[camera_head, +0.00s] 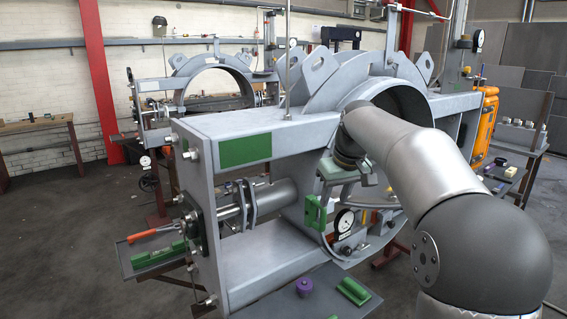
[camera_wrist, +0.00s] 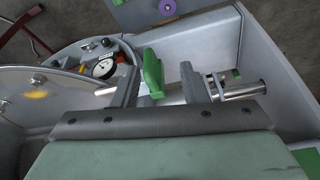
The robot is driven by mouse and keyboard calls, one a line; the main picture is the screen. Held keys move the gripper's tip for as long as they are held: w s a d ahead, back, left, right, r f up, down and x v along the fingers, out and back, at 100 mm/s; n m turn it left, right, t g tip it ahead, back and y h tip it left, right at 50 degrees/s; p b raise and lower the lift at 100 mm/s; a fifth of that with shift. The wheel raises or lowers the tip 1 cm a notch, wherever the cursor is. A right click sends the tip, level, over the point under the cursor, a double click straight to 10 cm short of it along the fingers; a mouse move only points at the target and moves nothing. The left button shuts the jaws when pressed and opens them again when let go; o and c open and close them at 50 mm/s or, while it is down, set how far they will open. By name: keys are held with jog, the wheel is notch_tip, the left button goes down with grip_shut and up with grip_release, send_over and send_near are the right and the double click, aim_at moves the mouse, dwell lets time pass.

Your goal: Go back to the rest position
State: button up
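My gripper (camera_wrist: 158,66) is open, with its two dark grey fingers well apart in the wrist view. A green block (camera_wrist: 152,72) shows between the fingers, with a gap on each side; neither finger seems to touch it. In the head view my gripper (camera_head: 346,180) hangs in front of the ring opening of the large grey frame (camera_head: 240,122), at the end of my bent arm. The green block (camera_head: 316,212) shows just below and left of it, near the frame's inner side. The exact depth between them cannot be told.
A dial gauge (camera_head: 345,221) sits below my gripper. A shelf holds a purple part (camera_head: 304,286) and a green block (camera_head: 352,291) at the front. An orange-handled tool (camera_head: 150,235) lies at left. The frame's walls and ring closely surround my gripper; open floor lies at left.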

jog(key=s+a+f+m+g, duration=0.1)
jog(key=s+f, duration=0.5)
jog(key=s, duration=0.5)
jog(key=s+a+f+m+g, duration=0.1)
jog(key=s+f, duration=0.6)
jog(key=s, duration=0.5)
jog(key=s+f+m+g+h, duration=0.1)
jog(key=s+f, duration=0.6)
jog(key=s, duration=0.4)
jog(key=shift+s+a, duration=0.3)
jog(key=shift+a, duration=0.1)
jog(key=shift+d, duration=0.15)
